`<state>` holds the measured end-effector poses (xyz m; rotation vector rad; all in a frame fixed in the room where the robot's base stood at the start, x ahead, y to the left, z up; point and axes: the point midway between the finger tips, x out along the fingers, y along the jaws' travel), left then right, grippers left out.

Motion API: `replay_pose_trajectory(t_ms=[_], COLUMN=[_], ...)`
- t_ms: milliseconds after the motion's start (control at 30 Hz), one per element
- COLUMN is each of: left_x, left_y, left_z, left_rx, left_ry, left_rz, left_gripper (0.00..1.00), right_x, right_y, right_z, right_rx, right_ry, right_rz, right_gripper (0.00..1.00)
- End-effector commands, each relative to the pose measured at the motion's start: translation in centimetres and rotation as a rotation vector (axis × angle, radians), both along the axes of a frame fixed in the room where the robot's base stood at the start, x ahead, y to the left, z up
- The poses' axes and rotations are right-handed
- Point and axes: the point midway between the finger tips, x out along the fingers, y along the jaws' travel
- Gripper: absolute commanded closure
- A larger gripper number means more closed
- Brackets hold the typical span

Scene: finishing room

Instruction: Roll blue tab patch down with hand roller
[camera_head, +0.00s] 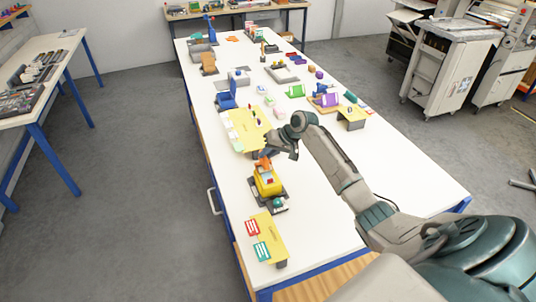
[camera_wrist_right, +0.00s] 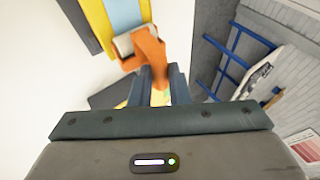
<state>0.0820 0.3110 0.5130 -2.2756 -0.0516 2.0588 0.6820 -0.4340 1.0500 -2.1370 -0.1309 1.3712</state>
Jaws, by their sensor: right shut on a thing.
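My right gripper (camera_head: 270,153) is shut on the orange hand roller (camera_head: 263,162), above the table's left side. In the right wrist view the roller's orange frame (camera_wrist_right: 150,48) runs up from between the fingertips (camera_wrist_right: 163,82) to a pale grey roller end. A light blue strip (camera_wrist_right: 124,12), which looks like the blue tab patch, lies on a yellow piece (camera_wrist_right: 93,14) just beyond the roller. I cannot tell whether the roller touches it. In the head view a yellow block (camera_head: 268,186) on a dark base sits just nearer than the roller. My left gripper is not in view.
A yellow board (camera_head: 243,136) with small pieces lies just beyond the gripper. Another yellow board (camera_head: 272,236) with red and green cards is at the near left edge. Bins and coloured parts fill the far half. The white table (camera_head: 325,220) is bare at near right.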

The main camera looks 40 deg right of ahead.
Motion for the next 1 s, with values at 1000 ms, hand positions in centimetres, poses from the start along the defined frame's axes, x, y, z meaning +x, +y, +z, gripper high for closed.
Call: replay_pose_trajectory(t_ms=[1000], left_x=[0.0], left_y=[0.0], left_z=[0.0], left_rx=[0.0], left_ry=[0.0], left_rz=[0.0], left_gripper=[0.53], right_x=[0.0], right_y=[0.0], right_z=[6.9], right_rx=[0.0], right_ry=[-0.002], right_rz=[0.0], right_gripper=[1.0])
